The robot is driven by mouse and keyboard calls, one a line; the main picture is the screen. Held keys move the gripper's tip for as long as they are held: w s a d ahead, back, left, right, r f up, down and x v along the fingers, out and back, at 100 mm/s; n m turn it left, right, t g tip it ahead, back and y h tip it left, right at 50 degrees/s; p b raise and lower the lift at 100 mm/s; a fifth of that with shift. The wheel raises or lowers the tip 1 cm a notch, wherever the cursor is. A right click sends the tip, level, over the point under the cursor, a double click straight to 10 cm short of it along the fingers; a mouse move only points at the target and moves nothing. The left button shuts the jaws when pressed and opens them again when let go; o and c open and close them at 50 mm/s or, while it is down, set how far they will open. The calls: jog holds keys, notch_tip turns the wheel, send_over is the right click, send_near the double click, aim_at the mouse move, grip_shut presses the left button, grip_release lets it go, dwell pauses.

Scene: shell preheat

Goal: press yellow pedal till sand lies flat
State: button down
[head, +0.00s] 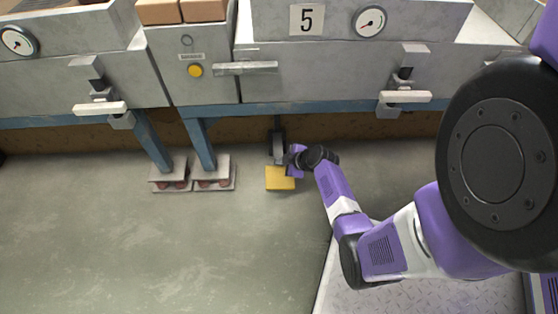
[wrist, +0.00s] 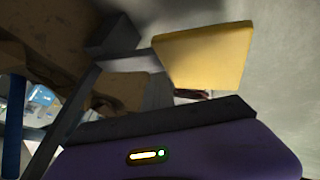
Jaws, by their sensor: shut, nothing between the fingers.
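The yellow pedal (head: 280,178) sits low, at floor level, beneath the grey machine, at the end of a dark arm (head: 278,148). My gripper (head: 293,168) is shut and empty, at the pedal's upper right edge in the head view. Whether it touches the pedal I cannot tell. In the wrist view the pedal's yellow plate (wrist: 203,55) is large, just beyond the purple and black body of my gripper. My fingertips are hard to make out. No sand shows in either view.
The machine's front has a yellow button (head: 195,70), gauges (head: 370,22) and lever handles (head: 405,96). Blue legs (head: 200,143) stand on grey footings (head: 213,175) left of the pedal. The concrete floor (head: 130,250) in front is clear.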

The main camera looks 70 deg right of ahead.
jog(key=shift+a+r+p, duration=0.2)
jog(key=shift+r+p, duration=0.25)
jog(key=shift+r, duration=0.1)
jog(key=shift+a+r+p, duration=0.15)
jog(key=shift+r+p, duration=0.3)
jog(key=shift+r, duration=0.05)
jog(key=shift+d+r, duration=0.2)
jog(key=shift+r, duration=0.1)
jog(key=shift+d+r, duration=0.1)
jog(key=shift+r, duration=0.05)
jog(key=shift+d+r+p, duration=0.15)
jog(key=shift+r+p, duration=1.8)
jog(key=shift+r, duration=0.5)
jog(key=shift+w, duration=0.1)
